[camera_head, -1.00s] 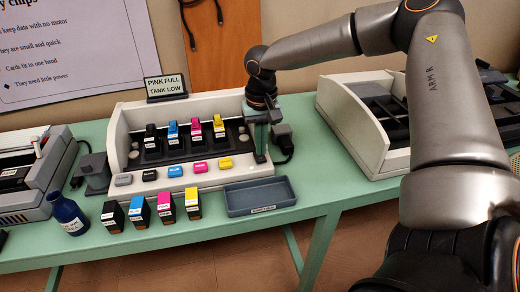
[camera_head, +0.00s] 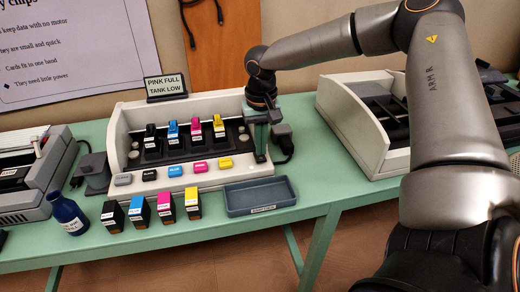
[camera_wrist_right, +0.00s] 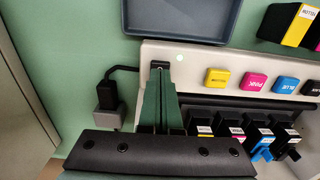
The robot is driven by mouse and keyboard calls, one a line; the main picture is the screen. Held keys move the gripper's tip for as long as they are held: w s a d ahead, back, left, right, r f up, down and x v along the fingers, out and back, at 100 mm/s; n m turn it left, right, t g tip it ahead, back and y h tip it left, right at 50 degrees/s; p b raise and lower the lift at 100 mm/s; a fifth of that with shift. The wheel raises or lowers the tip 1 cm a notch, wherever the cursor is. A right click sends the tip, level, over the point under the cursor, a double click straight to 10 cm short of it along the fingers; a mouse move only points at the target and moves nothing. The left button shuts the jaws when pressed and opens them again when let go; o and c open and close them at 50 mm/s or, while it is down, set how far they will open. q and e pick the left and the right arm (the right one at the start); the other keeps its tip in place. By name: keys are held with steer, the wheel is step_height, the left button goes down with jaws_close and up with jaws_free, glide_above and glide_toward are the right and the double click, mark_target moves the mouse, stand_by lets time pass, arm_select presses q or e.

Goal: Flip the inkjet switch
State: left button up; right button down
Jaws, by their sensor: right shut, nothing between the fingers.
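The inkjet (camera_head: 120,135) is a white open housing on the green table in the head view, with several cartridges in a dark carriage and a row of coloured buttons in front. My right gripper (camera_head: 263,157) points down at its right front corner, fingers closed and empty. In the right wrist view the closed green fingers (camera_wrist_right: 160,78) end at a small black switch (camera_wrist_right: 159,64) with a white mark on the white front strip. I cannot tell whether they touch it. A pale green dot (camera_wrist_right: 179,57) shows beside it. In the head view the gripper hides the switch. My left gripper is out of view.
A blue-grey tray (camera_head: 232,208) and several loose cartridges (camera_head: 165,208) stand in front of the inkjet. A black plug and cable (camera_wrist_right: 110,93) lie beside the switch. A sign (camera_head: 165,86) reads "PINK FULL TANK LOW". A blue bottle (camera_head: 67,214) stands at left.

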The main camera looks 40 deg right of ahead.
mark_target(261, 158)
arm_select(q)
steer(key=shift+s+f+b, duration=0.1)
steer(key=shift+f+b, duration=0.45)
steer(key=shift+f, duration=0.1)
arm_select(e)
steer(key=shift+f, duration=0.95)
steer(key=shift+r+p, duration=0.85)
steer(key=shift+r, duration=0.05)
steer(key=shift+r+p, duration=0.3)
steer(key=shift+r, duration=0.05)
steer(key=shift+r+p, duration=0.3)
steer(key=shift+r, duration=0.05)
steer(key=shift+r+p, duration=0.6)
steer(key=shift+r, duration=0.05)
steer(key=shift+r+p, duration=0.3)
steer(key=shift+r, duration=0.05)
steer(key=shift+r+p, duration=0.8)
steer(key=shift+r, duration=0.05)
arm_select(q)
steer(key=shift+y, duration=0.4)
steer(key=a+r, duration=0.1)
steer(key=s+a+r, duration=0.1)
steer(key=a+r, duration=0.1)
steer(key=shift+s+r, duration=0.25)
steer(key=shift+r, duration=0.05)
